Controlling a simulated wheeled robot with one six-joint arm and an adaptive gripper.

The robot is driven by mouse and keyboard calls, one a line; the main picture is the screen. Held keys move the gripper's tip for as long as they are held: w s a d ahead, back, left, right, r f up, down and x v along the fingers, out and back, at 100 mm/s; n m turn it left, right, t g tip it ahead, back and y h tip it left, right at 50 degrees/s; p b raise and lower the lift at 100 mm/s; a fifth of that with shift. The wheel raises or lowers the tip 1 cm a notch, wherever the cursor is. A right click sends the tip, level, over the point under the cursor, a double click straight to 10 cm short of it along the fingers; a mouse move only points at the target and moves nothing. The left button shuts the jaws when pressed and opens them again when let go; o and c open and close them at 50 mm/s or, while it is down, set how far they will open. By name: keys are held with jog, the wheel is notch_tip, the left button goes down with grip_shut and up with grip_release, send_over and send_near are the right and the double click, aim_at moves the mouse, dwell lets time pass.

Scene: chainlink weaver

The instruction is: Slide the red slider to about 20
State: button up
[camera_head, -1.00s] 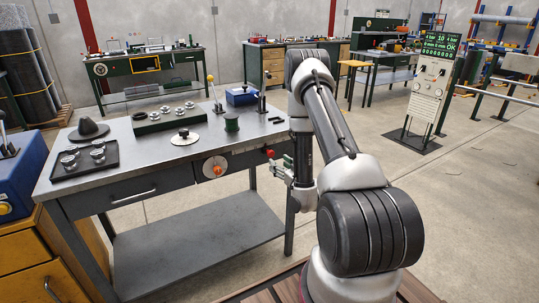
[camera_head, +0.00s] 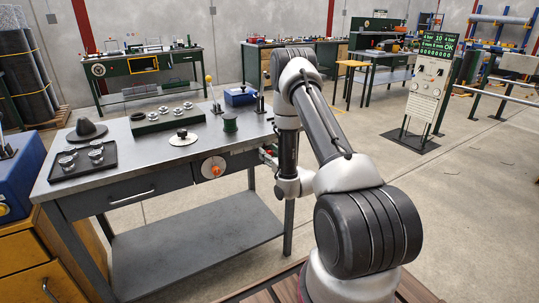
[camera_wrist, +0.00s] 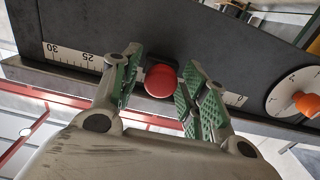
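The red slider (camera_wrist: 160,80) is a round knob on the dark front of the workbench, in the middle of the wrist view. It stands over a white scale strip (camera_wrist: 72,54), which appears upside down with 30 and 25 readable to the knob's left. The marks at the knob are hidden, so its exact value cannot be read. My gripper (camera_wrist: 163,72) is open, with one green-padded finger on each side of the knob and narrow gaps beside it. In the head view, my arm hides most of the slider area.
A white dial with an orange knob (camera_wrist: 306,103) lies right of the slider in the wrist view; the dial also shows in the head view (camera_head: 214,167). The workbench top (camera_head: 120,130) holds a tray, a green block and levers.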

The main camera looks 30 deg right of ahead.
grip_shut()
jog(key=d, duration=0.4)
jog(key=shift+w+d, duration=0.1)
jog(key=shift+d, duration=0.15)
jog(key=shift+o, duration=1.5)
grip_release()
jog(key=s, duration=1.2)
jog(key=shift+d, duration=0.25)
